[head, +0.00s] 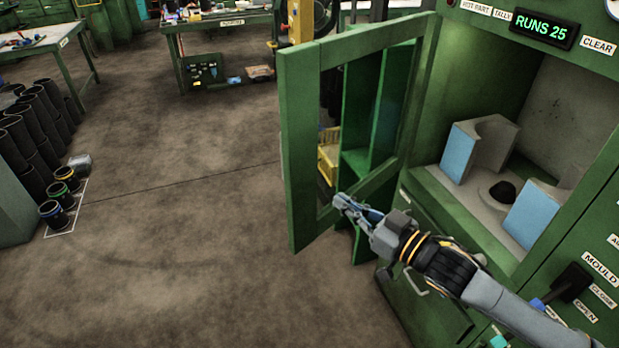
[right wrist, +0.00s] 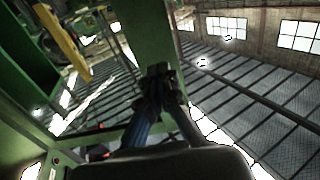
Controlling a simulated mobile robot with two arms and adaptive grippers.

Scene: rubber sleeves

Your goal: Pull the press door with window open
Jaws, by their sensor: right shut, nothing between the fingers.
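The green press door with its window (head: 300,150) stands swung well open, out from the left side of the press opening (head: 435,185). Through its window I see green panels and a yellow crate. My right gripper (head: 342,203) is shut and empty, at the lower right part of the door frame on the press side. In the right wrist view its closed fingertips (right wrist: 160,72) lie over the green door frame (right wrist: 128,45). Whether they touch the door I cannot tell. My left gripper is not in view.
Inside the press are blue-faced mould halves (head: 462,153) and a dark round piece (head: 502,191). A lit display (head: 544,29) sits above. Black sleeves (head: 30,130) stand at the left. A green workbench (head: 225,22) is at the back.

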